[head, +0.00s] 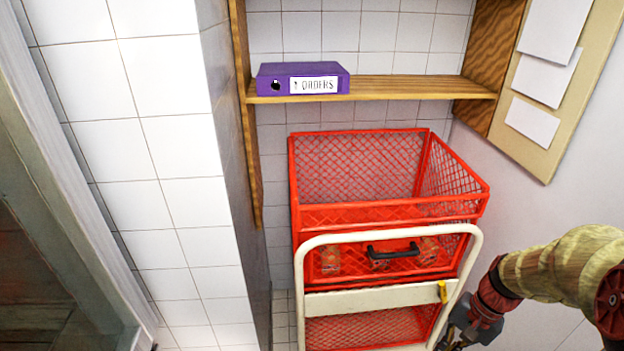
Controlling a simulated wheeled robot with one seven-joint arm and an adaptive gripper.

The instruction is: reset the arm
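My arm reaches in from the right edge in the head view. My gripper (455,338) is at the bottom right, cut off by the lower edge of the picture. It is beside the right leg of a cream-framed folding step or cart. Its fingertips do not show clearly, so I cannot tell whether it is open or shut, or whether it holds anything.
A red mesh crate (390,214) stands behind the cream frame (375,298) with a black handle (392,251). A wooden shelf (400,88) bears a purple binder (302,79). A tiled pillar (170,150) is at left. A board with papers (541,100) hangs at right.

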